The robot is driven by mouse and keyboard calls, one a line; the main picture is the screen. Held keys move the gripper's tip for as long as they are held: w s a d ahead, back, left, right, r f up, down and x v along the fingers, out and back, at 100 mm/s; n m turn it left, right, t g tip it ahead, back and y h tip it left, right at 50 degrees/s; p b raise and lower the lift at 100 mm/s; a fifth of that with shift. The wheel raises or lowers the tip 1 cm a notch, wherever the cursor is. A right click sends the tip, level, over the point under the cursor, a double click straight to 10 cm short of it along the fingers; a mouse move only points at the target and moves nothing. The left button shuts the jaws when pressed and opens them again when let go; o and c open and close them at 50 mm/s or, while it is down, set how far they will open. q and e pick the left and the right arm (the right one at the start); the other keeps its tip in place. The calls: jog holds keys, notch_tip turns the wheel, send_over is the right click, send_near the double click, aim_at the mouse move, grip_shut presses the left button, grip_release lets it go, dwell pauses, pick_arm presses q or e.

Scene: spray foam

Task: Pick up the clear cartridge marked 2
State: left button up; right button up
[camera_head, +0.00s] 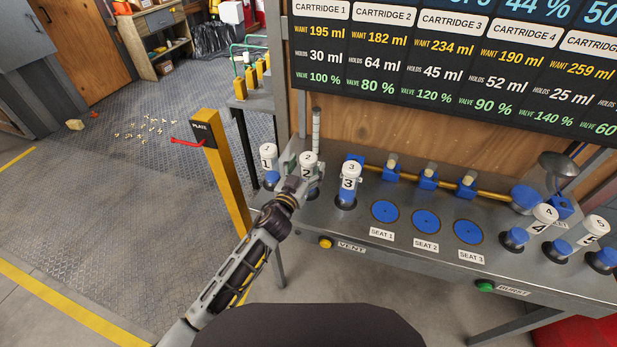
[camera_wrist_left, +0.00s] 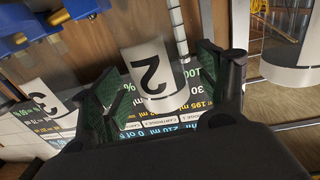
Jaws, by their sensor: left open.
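The cartridge marked 2 (camera_head: 308,160) stands upright on the bench between cartridges 1 and 3, with a white top and its lower part largely hidden by my arm. In the left wrist view the cartridge marked 2 (camera_wrist_left: 152,72) shows between the two green-padded fingers of my left gripper (camera_wrist_left: 163,85). The fingers are open on either side of it, with a gap visible on the right. In the head view my left gripper (camera_head: 301,174) is at the cartridge, its fingertips hard to make out. My right gripper is not in view.
Cartridge 1 (camera_head: 268,158) and cartridge 3 (camera_head: 349,180) stand close on either side. Blue seats (camera_head: 385,211) lie to the right on the bench (camera_head: 370,245). A thin post (camera_head: 316,130) rises behind. A yellow post (camera_head: 222,170) stands left of my arm.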

pick_arm(q)
jog(key=shift+x, duration=0.85)
grip_shut()
jog(key=shift+r, duration=0.1)
dwell(0.4)
